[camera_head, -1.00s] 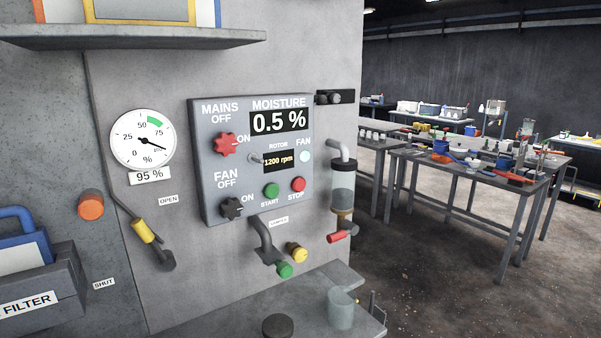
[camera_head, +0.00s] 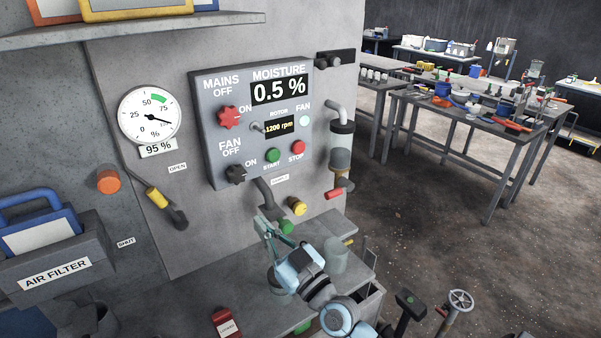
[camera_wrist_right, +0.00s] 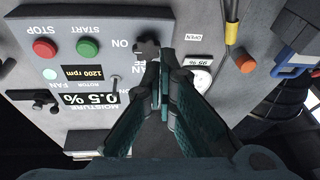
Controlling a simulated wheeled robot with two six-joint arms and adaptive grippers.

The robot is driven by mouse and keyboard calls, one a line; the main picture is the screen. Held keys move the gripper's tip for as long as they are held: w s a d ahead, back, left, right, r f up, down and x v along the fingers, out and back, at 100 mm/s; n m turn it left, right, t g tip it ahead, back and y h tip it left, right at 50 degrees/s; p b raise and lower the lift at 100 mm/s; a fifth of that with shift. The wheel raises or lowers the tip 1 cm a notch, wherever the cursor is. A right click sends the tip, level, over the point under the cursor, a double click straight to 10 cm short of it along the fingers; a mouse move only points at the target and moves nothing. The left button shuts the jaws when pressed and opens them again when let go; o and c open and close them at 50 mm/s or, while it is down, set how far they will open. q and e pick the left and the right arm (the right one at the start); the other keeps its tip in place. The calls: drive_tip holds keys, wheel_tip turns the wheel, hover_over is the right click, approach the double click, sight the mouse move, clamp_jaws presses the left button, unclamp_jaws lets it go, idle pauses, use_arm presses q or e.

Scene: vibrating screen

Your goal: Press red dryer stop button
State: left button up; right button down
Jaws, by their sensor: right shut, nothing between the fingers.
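The red STOP button (camera_head: 297,147) is a round knob at the lower right of the grey control panel (camera_head: 218,170), with the green START button (camera_head: 272,155) to its left. In the right wrist view, which is upside down, the red button (camera_wrist_right: 45,48) is at the upper left beside the green button (camera_wrist_right: 88,47). My right gripper (camera_head: 262,222) is shut and empty. It is below the panel, apart from the red button, near the pipe under the panel. My left gripper is not in view.
A yellow knob (camera_head: 297,206), a green knob (camera_head: 286,227) and a red-handled valve (camera_head: 336,193) stick out below the panel. A glass cup (camera_head: 336,254) stands on the ledge. The panel display reads 0.5 % and 1200 rpm. A cluttered workbench (camera_head: 490,160) stands at the right.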

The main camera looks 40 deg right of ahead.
sight(299, 148)
drive_tip(key=d+r+m+g+h, duration=0.1)
drive_tip(key=d+r+m+h, duration=0.2)
drive_tip(key=d+m+h, duration=0.3)
drive_tip(key=d+r+m+g+h, duration=0.1)
drive_tip(key=d+r+m+h, duration=0.3)
drive_tip(key=d+m+h, duration=0.3)
drive_tip(key=d+h, duration=0.4)
drive_tip(key=shift+w+d+r+g, duration=0.2)
drive_tip(key=shift+d+g, duration=0.05)
drive_tip(key=shift+g, duration=0.05)
drive_tip(key=shift+w, duration=0.1)
drive_tip(key=w+b, duration=0.5)
drive_tip(key=w, duration=0.3)
drive_tip(key=shift+w+b, duration=0.3)
drive_tip(key=shift+b, duration=0.1)
drive_tip(key=shift+w, duration=0.15)
